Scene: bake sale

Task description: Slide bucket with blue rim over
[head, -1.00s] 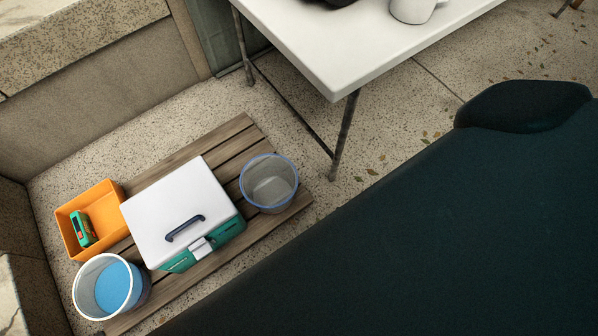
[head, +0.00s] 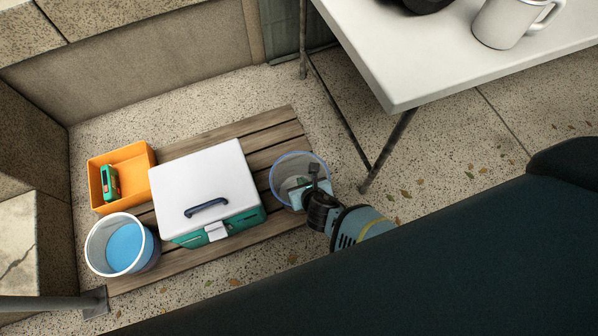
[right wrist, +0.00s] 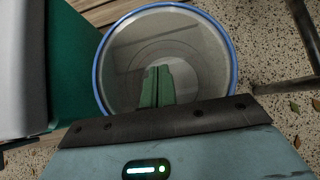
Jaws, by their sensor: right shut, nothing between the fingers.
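The bucket with the blue rim (head: 286,166) is clear grey and stands upright at the right end of the wooden pallet, beside the white-lidded cooler. It also shows in the right wrist view (right wrist: 118,72), seen from above, and looks empty. My right gripper (head: 297,190) is at the bucket's mouth, coming from the lower right. In the right wrist view its green fingers (right wrist: 157,84) are together over the bucket's inside, with nothing between them. Whether they touch the bucket wall I cannot tell. My left gripper is out of view.
The cooler (head: 203,172) sits left of the bucket on the pallet (head: 275,138). An orange bin (head: 129,162) and a white bucket with a blue inside (head: 92,247) are farther left. A white table (head: 400,70) stands at upper right. Speckled floor is open between pallet and table.

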